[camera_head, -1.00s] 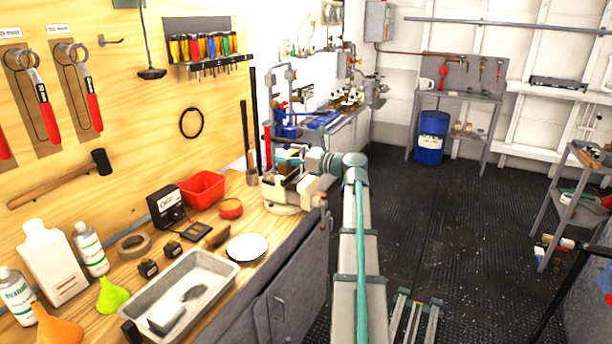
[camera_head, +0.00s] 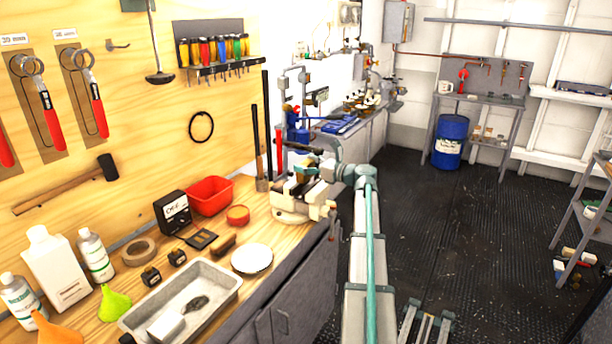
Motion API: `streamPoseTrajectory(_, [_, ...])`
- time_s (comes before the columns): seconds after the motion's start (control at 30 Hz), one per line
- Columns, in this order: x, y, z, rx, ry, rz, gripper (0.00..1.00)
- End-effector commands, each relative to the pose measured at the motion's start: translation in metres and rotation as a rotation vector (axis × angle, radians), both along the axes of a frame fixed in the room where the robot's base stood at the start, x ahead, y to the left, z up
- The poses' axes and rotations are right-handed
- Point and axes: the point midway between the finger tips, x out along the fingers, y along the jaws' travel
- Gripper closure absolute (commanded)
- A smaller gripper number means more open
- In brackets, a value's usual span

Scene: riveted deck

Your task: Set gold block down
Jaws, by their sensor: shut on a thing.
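My gripper (camera_head: 311,172) is at the far end of the workbench, just above a cream-white bench vise (camera_head: 295,200). It is small in the view and partly merges with the vise behind and below it. A small brownish-gold patch at its fingers looks like the gold block (camera_head: 306,171), and the gripper is shut on it. The block's lower side is hidden, so I cannot tell whether it touches the vise.
A white plate (camera_head: 252,259), red tin (camera_head: 238,215), red bin (camera_head: 209,196), brush (camera_head: 222,244) and metal tray (camera_head: 230,283) crowd the wooden bench (camera_head: 188,260). Upright tools lean at the wall behind the vise. Dark floor (camera_head: 420,230) lies open to the right.

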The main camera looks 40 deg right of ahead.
Motion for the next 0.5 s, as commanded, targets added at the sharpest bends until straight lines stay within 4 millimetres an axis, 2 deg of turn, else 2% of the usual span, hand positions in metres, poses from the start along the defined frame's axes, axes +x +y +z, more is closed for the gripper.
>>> streamPoseTrajectory(0.03, [0.007, -0.006, -0.006, 0.002, 0.0, 0.0, 0.73])
streamPoseTrajectory(0.2, [0.017, -0.014, -0.024, 0.002, -0.002, 0.0, 0.73])
streamPoseTrajectory(0.5, [0.026, -0.022, -0.038, 0.002, -0.001, 0.0, 0.73])
